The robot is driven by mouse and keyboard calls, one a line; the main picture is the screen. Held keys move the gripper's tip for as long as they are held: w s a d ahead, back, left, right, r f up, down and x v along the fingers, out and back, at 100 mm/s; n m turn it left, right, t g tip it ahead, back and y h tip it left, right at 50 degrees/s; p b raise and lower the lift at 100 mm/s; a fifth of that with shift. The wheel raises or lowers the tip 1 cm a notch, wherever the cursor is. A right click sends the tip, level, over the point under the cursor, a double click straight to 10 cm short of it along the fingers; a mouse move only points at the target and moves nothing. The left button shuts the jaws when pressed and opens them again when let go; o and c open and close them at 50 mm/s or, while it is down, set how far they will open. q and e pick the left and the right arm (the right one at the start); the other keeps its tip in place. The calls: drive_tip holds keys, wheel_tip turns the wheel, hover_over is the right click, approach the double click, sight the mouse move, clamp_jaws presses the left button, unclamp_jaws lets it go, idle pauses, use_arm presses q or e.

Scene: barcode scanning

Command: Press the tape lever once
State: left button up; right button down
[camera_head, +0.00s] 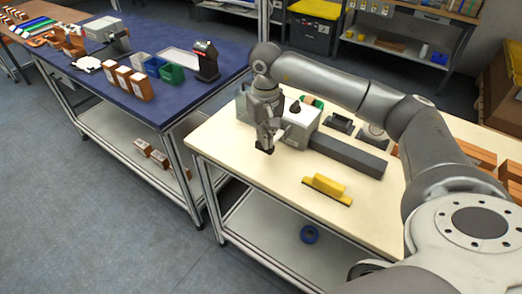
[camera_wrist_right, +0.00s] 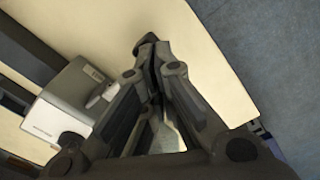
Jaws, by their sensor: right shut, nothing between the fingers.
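The tape machine (camera_head: 302,125), a light grey box, stands on the cream table just behind and right of my right gripper (camera_head: 265,149). In the right wrist view the box (camera_wrist_right: 77,88) is at the left, and a small pale part (camera_wrist_right: 102,96) sticks out of its side. I cannot tell surely whether this part is the lever. My right gripper also shows in the wrist view (camera_wrist_right: 149,48), shut and empty, pointing down beside the box over bare tabletop. Contact with the machine is not visible. The left gripper is out of view.
A long dark grey bar (camera_head: 348,155) extends right from the machine. A yellow-handled tool (camera_head: 327,189) lies in front of it. A blue-topped table (camera_head: 185,104) stands left, across a floor gap. The cream table's front left is clear.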

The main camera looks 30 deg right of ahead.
sight(265, 151)
drive_tip(key=shift+d+f+b, duration=0.1)
drive_tip(key=shift+f+b, duration=2.1)
drive_tip(key=shift+f, duration=0.75)
drive_tip(key=shift+r, duration=0.15)
wheel_tip(265, 151, up, 13)
drive_tip(key=p, duration=0.7)
drive_tip(key=shift+p, duration=0.4)
